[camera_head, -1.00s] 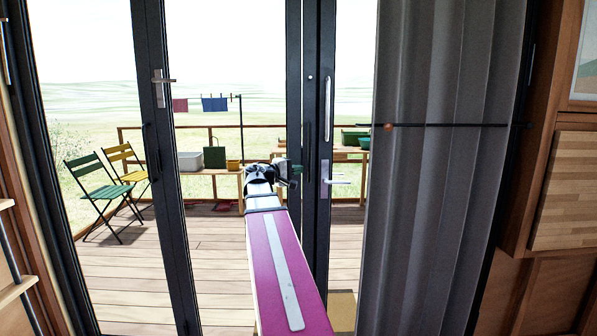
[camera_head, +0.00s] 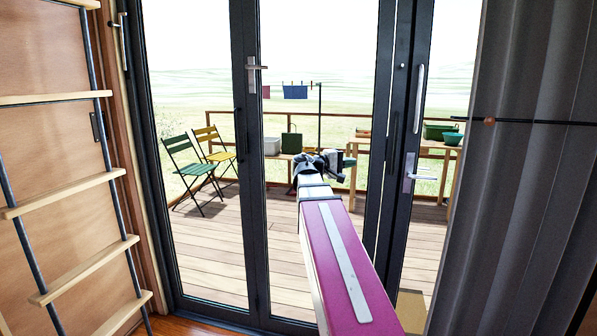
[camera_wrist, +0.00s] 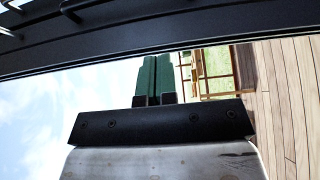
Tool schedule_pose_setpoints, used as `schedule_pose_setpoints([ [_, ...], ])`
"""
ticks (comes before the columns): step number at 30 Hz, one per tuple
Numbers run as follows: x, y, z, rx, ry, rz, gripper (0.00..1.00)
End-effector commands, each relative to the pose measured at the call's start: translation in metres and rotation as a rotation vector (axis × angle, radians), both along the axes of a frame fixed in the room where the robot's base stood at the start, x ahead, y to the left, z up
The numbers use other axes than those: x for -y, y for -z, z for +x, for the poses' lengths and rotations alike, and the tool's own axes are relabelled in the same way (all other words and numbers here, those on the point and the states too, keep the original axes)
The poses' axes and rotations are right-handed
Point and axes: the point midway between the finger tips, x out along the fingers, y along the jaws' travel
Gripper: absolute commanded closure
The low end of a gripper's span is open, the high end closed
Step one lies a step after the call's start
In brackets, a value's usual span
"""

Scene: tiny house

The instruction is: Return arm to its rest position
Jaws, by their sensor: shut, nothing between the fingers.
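My magenta arm stretches forward from the bottom of the head view, toward the dark-framed glass doors (camera_head: 251,200). My gripper (camera_head: 350,162) is at its far end, small and partly hidden by the wrist, in front of the glass to the left of the door handle (camera_head: 418,176). In the wrist view my gripper (camera_wrist: 154,62) shows two green fingers side by side, closed together with nothing between them. A dark door frame bar (camera_wrist: 150,30) crosses the top of the wrist view, near the fingertips.
A wooden ladder (camera_head: 75,190) stands at the left. Beyond the glass, a deck (camera_head: 225,255) holds a green chair (camera_head: 195,170), a yellow chair (camera_head: 213,145) and a wooden table (camera_head: 440,150).

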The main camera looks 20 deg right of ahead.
Motion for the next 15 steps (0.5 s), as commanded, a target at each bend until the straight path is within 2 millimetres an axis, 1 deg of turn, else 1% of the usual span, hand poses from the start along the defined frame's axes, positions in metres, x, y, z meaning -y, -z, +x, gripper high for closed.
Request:
schedule_pose_setpoints([
  [2, 0.0, 0.002, 0.0, 0.0, -0.001, 0.003, 1.0],
  [4, -0.002, 0.01, 0.001, -0.002, -0.009, 0.025, 1.0],
  [5, -0.004, 0.017, 0.001, -0.003, -0.015, 0.04, 1.0],
  [7, -0.009, 0.041, 0.003, -0.008, -0.035, 0.102, 1.0],
  [8, -0.013, 0.055, 0.004, -0.01, -0.046, 0.137, 1.0],
  [11, -0.029, 0.11, 0.005, -0.016, -0.083, 0.284, 1.0],
  [12, -0.037, 0.135, 0.004, -0.021, -0.097, 0.35, 1.0],
  [14, -0.052, 0.17, 0.003, -0.024, -0.116, 0.448, 1.0],
  [15, -0.062, 0.192, 0.001, -0.026, -0.125, 0.514, 1.0],
])
